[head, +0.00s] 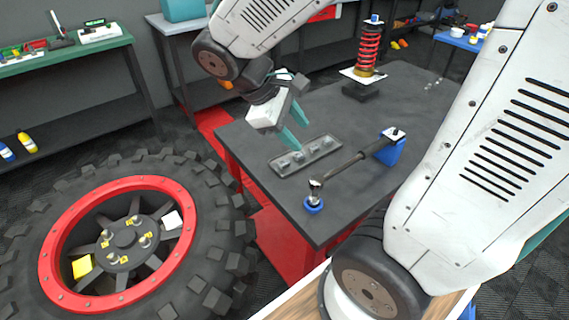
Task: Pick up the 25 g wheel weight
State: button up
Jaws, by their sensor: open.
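A shallow grey tray (278,168) lies on the dark workbench. Several small metallic pieces (298,157) sit in it in a row; they look like wheel weights, but they are too small for me to tell which one is 25 g. My gripper (299,133), with teal fingers, is open and points down above the tray's far left side. Nothing shows between its fingers. The nearer fingertip is close to the tray in the picture; I cannot tell whether it touches anything.
A long torque wrench (345,165) rests on blue supports right of the tray. A red coil-spring damper (369,48) stands at the bench's back. A large tyre with a red rim (60,218) is at the lower left. The bench top (262,138) is bare left of the tray.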

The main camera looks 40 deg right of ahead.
aim_at(280, 164)
jog(key=w+a+f+n+t+h, duration=0.2)
jog(key=w+f+n+h, duration=0.6)
jog(key=w+f+n, duration=0.45)
notch_tip(280, 164, down, 9)
jog(key=w, duration=0.2)
jog(key=shift+m+t, duration=0.3)
jog(key=shift+m, duration=0.15)
jog(key=x, duration=0.8)
jog(key=shift+w, duration=0.1)
jog(key=shift+c, duration=0.3)
jog(key=shift+a, duration=0.1)
grip_shut()
